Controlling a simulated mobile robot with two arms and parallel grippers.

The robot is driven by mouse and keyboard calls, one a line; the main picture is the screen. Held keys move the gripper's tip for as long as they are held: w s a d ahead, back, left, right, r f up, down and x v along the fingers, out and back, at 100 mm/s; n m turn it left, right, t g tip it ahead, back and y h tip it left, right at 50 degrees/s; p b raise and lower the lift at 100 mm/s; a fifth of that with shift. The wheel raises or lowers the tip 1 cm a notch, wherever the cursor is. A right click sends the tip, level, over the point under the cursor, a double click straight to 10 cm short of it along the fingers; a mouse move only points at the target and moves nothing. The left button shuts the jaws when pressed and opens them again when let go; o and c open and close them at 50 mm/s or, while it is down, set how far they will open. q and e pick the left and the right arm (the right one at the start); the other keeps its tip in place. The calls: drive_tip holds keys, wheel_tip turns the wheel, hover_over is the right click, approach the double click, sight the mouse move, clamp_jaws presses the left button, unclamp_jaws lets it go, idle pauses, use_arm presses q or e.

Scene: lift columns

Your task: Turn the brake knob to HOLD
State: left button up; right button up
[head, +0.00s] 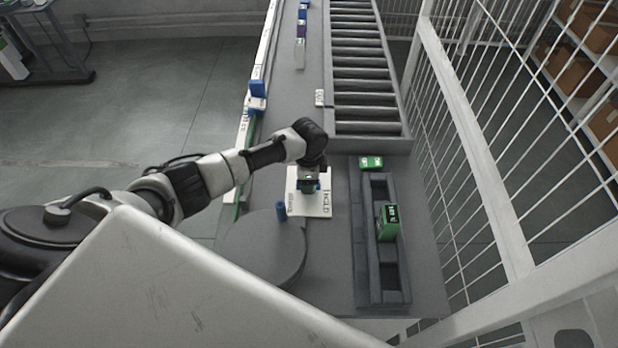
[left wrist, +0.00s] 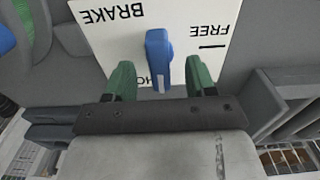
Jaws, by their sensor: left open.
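The brake knob (left wrist: 158,52) is a blue bar-shaped handle on a white plate (left wrist: 95,35) lettered BRAKE, FREE and HOLD. In the left wrist view the lettering is upside down and the knob's bar runs roughly up and down the picture. My left gripper (left wrist: 161,78) is open, with one green fingertip on each side of the knob's lower part and visible gaps to both. The HOLD lettering is partly hidden there. In the head view my left gripper (head: 309,186) is over the plate (head: 310,205) and mostly hides the knob. My right gripper is not seen.
A grey round disc (head: 262,248) with a blue peg (head: 281,211) stands nearer, left of the plate. A dark tray (head: 362,270) with a green box (head: 388,222) lies to the right. A roller conveyor (head: 365,70) is behind, and a white wire fence (head: 470,150) stands at the right.

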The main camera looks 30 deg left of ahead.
use_arm(q)
wheel_tip(320, 180, up, 5)
drive_tip(key=p, duration=0.3)
drive_tip(key=shift+f+p, duration=0.1)
drive_tip(key=shift+p, duration=0.25)
drive_tip(key=shift+r+p, duration=0.65)
drive_tip(key=shift+r, duration=0.5)
drive_tip(key=shift+s+f, duration=0.1)
drive_tip(key=shift+f, duration=0.05)
